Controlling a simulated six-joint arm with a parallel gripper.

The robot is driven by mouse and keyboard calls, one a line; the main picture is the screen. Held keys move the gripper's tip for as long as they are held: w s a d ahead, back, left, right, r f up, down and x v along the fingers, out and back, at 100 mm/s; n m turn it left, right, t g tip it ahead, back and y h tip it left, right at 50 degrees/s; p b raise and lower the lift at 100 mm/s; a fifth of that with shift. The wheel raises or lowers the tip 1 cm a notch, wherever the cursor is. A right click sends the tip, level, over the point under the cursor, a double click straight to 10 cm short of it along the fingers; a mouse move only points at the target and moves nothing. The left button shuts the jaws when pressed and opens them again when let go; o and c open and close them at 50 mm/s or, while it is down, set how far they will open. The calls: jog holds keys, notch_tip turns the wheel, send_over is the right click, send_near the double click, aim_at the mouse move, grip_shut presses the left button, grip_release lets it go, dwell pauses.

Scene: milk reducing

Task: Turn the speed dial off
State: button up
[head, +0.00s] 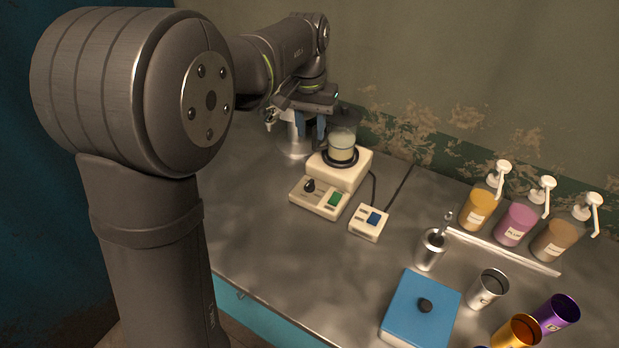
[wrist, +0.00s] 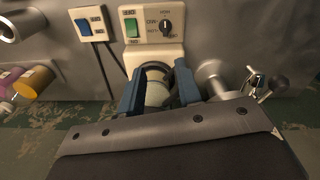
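The speed dial (head: 309,186) is a black knob on the front panel of a cream stirrer base (head: 347,172). It also shows in the wrist view (wrist: 166,26), beside a green switch (wrist: 131,28); its exact setting is too small to read. A glass beaker (head: 342,148) of pale liquid stands on the stirrer's round black plate. My gripper (head: 311,127) is behind and left of the beaker, above the bench and away from the dial. In the wrist view its blue fingers (wrist: 159,68) are spread apart, with the beaker showing between them. I see nothing clamped.
A small cream box with a blue switch (head: 369,222) sits right of the stirrer, with cables behind. A metal stand (head: 294,140) is close to my gripper. Pump bottles (head: 516,222), metal cups (head: 487,289) and a blue box (head: 421,309) occupy the right.

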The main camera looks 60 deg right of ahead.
jog(key=m, duration=0.2)
send_near(309, 183)
notch_tip(309, 183, down, 8)
jog(key=shift+s+d+f, duration=0.15)
jog(key=shift+d+f, duration=0.05)
dwell(0.3)
grip_shut()
